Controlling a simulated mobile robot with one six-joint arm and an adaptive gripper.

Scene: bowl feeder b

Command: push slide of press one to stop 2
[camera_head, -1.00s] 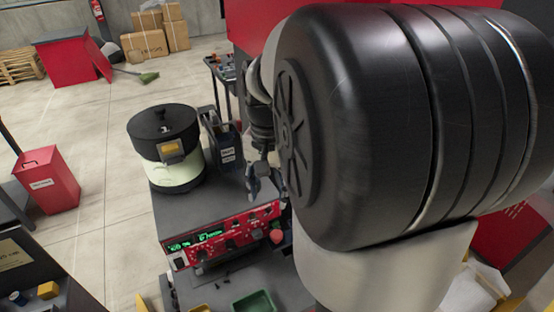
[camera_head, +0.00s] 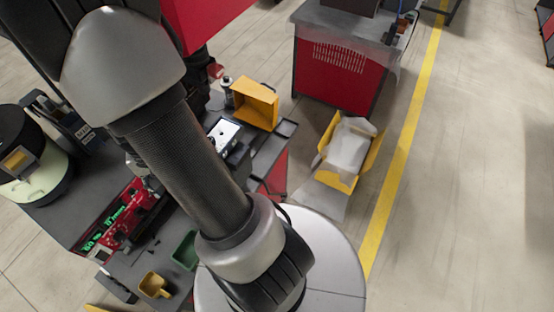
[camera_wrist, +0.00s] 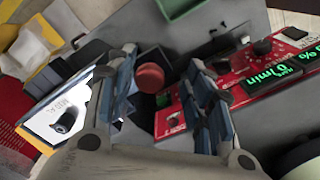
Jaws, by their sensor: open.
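My gripper (camera_wrist: 160,100) is open and empty in the wrist view, with blue-padded fingers on both sides. A red round button (camera_wrist: 150,77) shows beyond and between the fingers. A white plate (camera_wrist: 45,128) with a black knob (camera_wrist: 66,121) and printed letters lies left of the left finger. A white plate with dark fittings (camera_head: 225,133) also shows on the bench in the head view, partly behind my arm. I cannot tell which part is the slide of press one, and no stop 2 label is readable. My gripper is hidden in the head view.
A red control panel (camera_head: 122,216) with green displays sits at the bench front. The bowl feeder (camera_head: 45,175) is at the left edge. A yellow bin (camera_head: 256,104), green bin (camera_head: 186,250) and yellow scoop (camera_head: 154,285) are nearby. An open yellow box (camera_head: 340,180) stands on the floor. Floor at right is clear.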

